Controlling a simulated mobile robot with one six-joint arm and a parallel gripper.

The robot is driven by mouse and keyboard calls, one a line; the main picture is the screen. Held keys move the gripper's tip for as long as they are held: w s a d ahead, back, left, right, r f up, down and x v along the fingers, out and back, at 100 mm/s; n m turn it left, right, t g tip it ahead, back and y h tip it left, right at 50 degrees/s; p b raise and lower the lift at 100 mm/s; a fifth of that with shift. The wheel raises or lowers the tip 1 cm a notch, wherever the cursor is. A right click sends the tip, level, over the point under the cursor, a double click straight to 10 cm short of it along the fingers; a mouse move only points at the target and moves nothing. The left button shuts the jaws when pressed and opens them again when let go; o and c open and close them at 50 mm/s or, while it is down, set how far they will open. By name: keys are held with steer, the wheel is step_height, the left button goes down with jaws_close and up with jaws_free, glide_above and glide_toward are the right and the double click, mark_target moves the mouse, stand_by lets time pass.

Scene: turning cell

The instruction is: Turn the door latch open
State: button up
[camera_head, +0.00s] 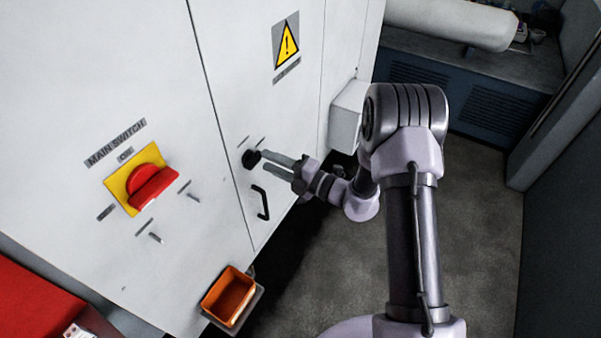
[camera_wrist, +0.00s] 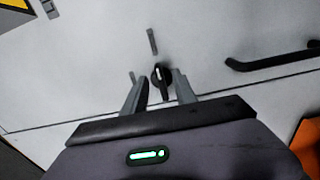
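The door latch (camera_head: 251,159) is a small round black knob on the white cabinet door, just above a black door handle (camera_head: 262,203). In the wrist view the latch (camera_wrist: 161,78) shows a raised black grip with a pale mark at its upper end. My gripper (camera_head: 264,157) is at the latch in the head view. In the wrist view my gripper (camera_wrist: 160,82) has its two grey fingers apart, one on each side of the latch's grip. A gap shows on both sides, so the fingers do not appear to press on it. The handle (camera_wrist: 270,63) is to the right there.
A red main switch (camera_head: 150,186) on a yellow plate sits left of the door, with short pegs (camera_head: 156,238) near it. An orange bin (camera_head: 229,297) stands out below. A white box (camera_head: 347,115) projects right of the door. Floor to the right is clear.

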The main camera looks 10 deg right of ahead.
steer(key=v, duration=1.4)
steer(key=shift+s+d+b, duration=0.2)
steer(key=shift+d+b, duration=0.05)
steer(key=shift+b, duration=0.2)
steer(key=s+a+f+n+g+h+b, duration=0.2)
steer(key=s+a+n+g+b, duration=0.5)
steer(key=n, duration=0.5)
steer(key=s+a+f+n+g+h+b, duration=0.2)
steer(key=s+a+n+g+b, duration=0.15)
steer(key=s+n+b, duration=0.6)
steer(key=s+d+f+n+t+h+b, duration=0.1)
steer(key=d+n+h+b, duration=0.3)
steer(key=n, duration=0.5)
steer(key=s+d+f+n+t+h+b, duration=0.1)
steer(key=s+d+n+t+h+b, duration=0.2)
steer(key=n, duration=0.6)
steer(key=shift+s+d+f+t+h+b, duration=0.4)
steer(key=shift+s+d+t+h, duration=0.15)
steer(key=shift+s+t+h, duration=0.1)
steer(key=shift+o, duration=0.3)
